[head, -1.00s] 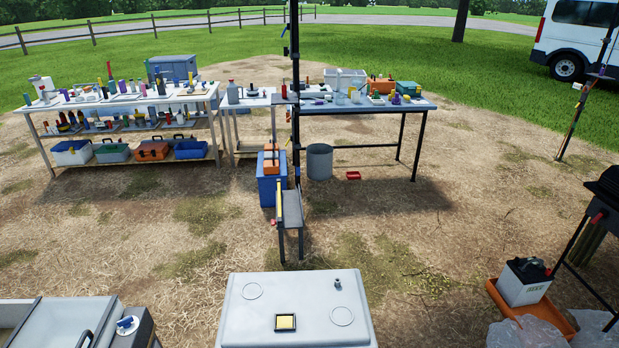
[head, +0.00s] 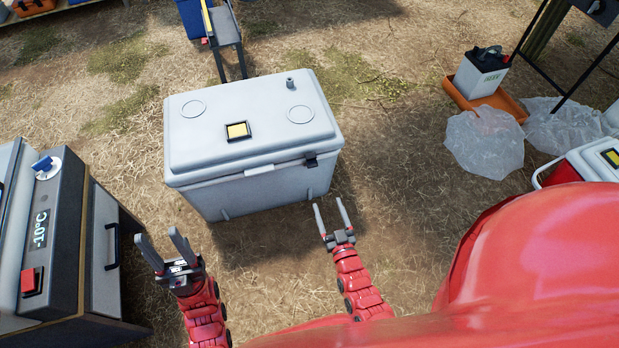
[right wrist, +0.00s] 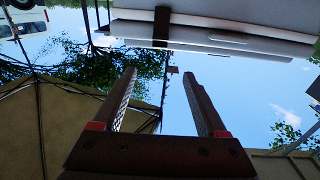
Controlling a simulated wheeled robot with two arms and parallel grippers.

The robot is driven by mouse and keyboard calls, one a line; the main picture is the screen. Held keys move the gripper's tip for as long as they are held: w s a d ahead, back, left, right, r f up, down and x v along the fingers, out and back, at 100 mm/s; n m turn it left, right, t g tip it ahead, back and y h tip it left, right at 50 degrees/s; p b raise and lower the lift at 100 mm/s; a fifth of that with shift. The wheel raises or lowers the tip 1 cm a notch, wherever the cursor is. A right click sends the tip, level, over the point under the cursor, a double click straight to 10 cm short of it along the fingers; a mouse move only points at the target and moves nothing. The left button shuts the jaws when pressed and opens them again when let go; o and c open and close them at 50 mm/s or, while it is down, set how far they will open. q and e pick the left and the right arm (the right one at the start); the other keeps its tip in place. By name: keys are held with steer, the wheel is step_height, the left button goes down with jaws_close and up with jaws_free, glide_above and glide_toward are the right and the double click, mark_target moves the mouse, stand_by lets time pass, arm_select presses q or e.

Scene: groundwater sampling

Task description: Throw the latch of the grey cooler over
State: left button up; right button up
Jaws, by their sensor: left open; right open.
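The grey cooler (head: 215,140) stands on the ground at the middle of the head view, its lid down. Its dark latch (head: 310,161) is on the front face near the right corner, at the lid's edge. My right gripper (head: 329,202) is open and empty, in front of the cooler below the latch and apart from it. In the right wrist view the cooler (right wrist: 240,42) crosses the top, and a dark upright piece (right wrist: 162,25), seemingly the latch, shows above and between my open fingers (right wrist: 160,73). My left gripper (head: 155,235) is open and empty, left of the cooler's front.
A freezer box reading -10°C (head: 65,230) stands at the left. A narrow bench (head: 224,25) is behind the cooler. At the right are a battery (head: 482,72) in an orange tray (head: 512,104), clear plastic bags (head: 485,142) and a red-and-white cooler (head: 590,165). Ground before the grey cooler is clear.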

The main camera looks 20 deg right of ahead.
steer(key=f, duration=0.2)
steer(key=b, duration=0.5)
glide_toward(313, 165)
steer(key=w, duration=1)
steer(key=shift+w+d, duration=0.1)
steer(key=shift+p, duration=0.3)
steer(key=shift+f, duration=0.1)
jaws_close()
